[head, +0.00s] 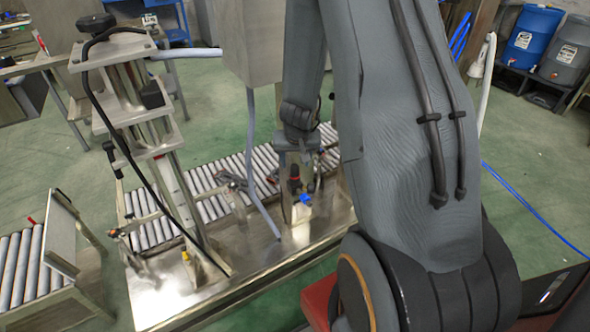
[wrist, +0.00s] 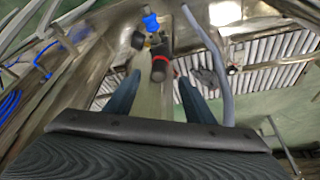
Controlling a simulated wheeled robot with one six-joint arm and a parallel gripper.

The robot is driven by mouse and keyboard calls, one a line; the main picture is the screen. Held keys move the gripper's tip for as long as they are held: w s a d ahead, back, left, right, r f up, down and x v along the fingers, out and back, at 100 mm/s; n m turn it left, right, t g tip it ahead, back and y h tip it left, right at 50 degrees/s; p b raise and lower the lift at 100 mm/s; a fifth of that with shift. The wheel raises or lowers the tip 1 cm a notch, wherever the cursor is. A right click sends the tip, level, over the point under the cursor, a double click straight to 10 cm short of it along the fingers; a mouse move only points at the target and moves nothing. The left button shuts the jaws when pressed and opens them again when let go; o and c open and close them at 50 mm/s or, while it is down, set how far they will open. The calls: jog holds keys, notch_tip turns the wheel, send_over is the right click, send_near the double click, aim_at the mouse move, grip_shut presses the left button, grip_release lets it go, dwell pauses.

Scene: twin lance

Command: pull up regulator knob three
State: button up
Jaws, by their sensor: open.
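A black regulator knob with a red ring (wrist: 160,68) shows in the wrist view, just beyond and between my fingertips. Its number cannot be read. A blue fitting (wrist: 151,23) and a small brass-coloured part sit beside it on a metal post. My gripper (wrist: 162,83) is open, one finger to each side of the knob's line, with no visible contact. In the head view the black knob (head: 295,184) and the blue fitting (head: 305,199) show below my wrist, which partly hides the area. Other knobs cannot be told apart.
A grey hose (head: 251,160) hangs close to the post on its left; it also passes right of the knob in the wrist view (wrist: 213,55). A roller conveyor (head: 207,182) lies behind. A metal stand with a black cable (head: 150,150) is at left.

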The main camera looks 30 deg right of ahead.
aim_at(295, 169)
jog(key=b+x, duration=0.2)
jog(key=x, duration=0.5)
jog(key=shift+f, duration=0.25)
jog(key=shift+c, duration=0.4)
